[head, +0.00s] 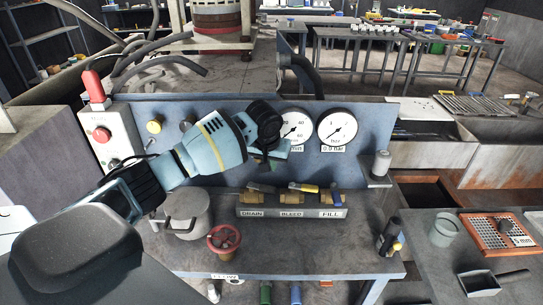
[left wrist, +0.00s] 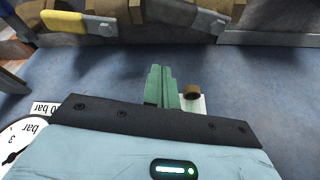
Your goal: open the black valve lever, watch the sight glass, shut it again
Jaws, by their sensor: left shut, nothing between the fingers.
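The valve row (head: 290,211) carries labels DRAIN, BLEED and FILL on brass valves. A dark lever (head: 262,188) lies over the DRAIN valve and a yellow lever (head: 304,188) over the middle. In the left wrist view, a yellow lever (left wrist: 62,21) and dark grey-black levers (left wrist: 190,17) show at the top edge. My left gripper (head: 273,161) is shut and empty, in front of the blue panel, above the valves and apart from them. Its green fingers (left wrist: 162,88) are together. I cannot make out the sight glass for certain. My right gripper is not in view.
Two round gauges (head: 337,127) are on the blue panel (head: 365,160). A dark bottle-like object (head: 390,237) stands at right. The bench front (head: 300,250) is mostly clear.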

